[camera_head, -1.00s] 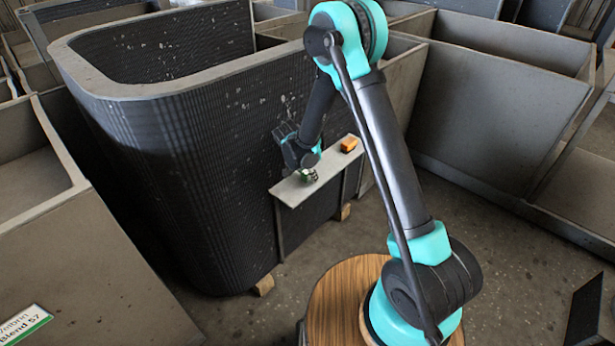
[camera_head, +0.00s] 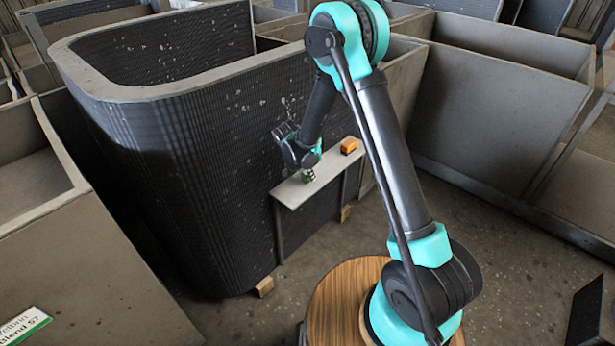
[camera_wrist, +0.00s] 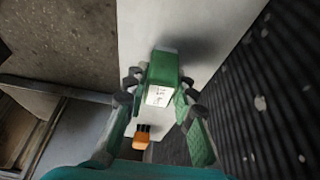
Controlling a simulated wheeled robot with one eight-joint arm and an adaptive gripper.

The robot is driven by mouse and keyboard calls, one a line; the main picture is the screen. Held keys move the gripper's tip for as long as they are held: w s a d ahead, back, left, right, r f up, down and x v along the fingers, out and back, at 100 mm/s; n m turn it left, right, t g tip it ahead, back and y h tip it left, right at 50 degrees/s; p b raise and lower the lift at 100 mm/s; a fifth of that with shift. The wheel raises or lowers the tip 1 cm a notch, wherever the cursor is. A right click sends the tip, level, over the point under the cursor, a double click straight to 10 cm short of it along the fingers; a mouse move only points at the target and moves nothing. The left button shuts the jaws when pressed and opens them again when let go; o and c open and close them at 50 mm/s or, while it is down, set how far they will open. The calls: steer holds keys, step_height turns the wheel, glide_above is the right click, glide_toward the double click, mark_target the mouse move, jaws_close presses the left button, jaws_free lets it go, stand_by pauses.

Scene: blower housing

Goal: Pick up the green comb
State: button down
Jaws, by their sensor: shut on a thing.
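The green comb (camera_wrist: 164,68) shows in the wrist view as a blocky green thing with a white marked face; no teeth can be made out. It is between the two fingers of my gripper (camera_wrist: 160,88), which is shut on it. In the head view the green comb (camera_head: 307,176) is small, just below my gripper (camera_head: 308,170), over the near part of a narrow pale shelf (camera_head: 290,193). I cannot tell whether it touches the shelf. The fingers hide part of its sides.
An orange thing (camera_head: 348,146) lies at the shelf's far end; it also shows in the wrist view (camera_wrist: 141,138). A tall dark ribbed housing wall (camera_head: 210,180) stands right behind the shelf. Large grey panels (camera_head: 490,120) stand at the right. Floor in front is open.

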step_height(320, 180, up, 20)
steer(key=shift+f, duration=0.2)
